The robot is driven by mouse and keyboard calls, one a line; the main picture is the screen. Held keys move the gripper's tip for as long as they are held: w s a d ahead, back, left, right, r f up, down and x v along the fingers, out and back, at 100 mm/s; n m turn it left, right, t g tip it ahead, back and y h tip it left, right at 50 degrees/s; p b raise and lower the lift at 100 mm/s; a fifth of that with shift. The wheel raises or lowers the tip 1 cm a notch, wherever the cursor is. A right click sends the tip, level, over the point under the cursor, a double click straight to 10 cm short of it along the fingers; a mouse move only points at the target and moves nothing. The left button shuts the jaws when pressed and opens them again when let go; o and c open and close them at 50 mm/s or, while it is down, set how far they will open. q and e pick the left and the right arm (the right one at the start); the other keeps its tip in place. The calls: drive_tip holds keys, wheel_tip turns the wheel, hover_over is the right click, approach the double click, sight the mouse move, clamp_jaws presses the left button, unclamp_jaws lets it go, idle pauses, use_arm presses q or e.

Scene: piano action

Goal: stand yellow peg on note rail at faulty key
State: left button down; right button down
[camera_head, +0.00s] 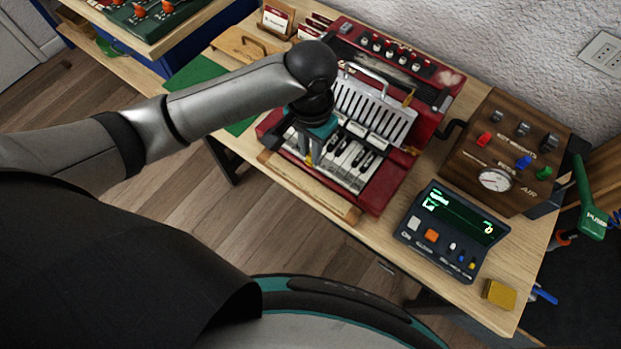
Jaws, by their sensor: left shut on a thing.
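My left gripper (311,155) reaches down over the left part of the white and black keys (350,162) of a red instrument (395,185). I cannot tell which key is faulty. My right gripper is not in view.
A dark console with a lit display (455,217) and a wooden gauge box (507,150) stand to the right. A yellow block (499,294) lies near the table's right front corner.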

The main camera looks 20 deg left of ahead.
use_arm(q)
wheel_tip(320, 180, down, 8)
drive_tip(key=shift+r+b, duration=0.1)
drive_tip(key=shift+b, duration=0.7)
drive_tip(key=shift+f+b, duration=0.65)
drive_tip(key=shift+f, duration=1.9)
drive_tip(key=shift+f, duration=0.1)
drive_tip(key=c, duration=0.8)
unclamp_jaws()
drive_tip(key=shift+c, duration=0.2)
wheel_tip(320, 180, up, 12)
drive_tip(key=p, duration=0.3)
drive_tip(key=shift+r, duration=0.2)
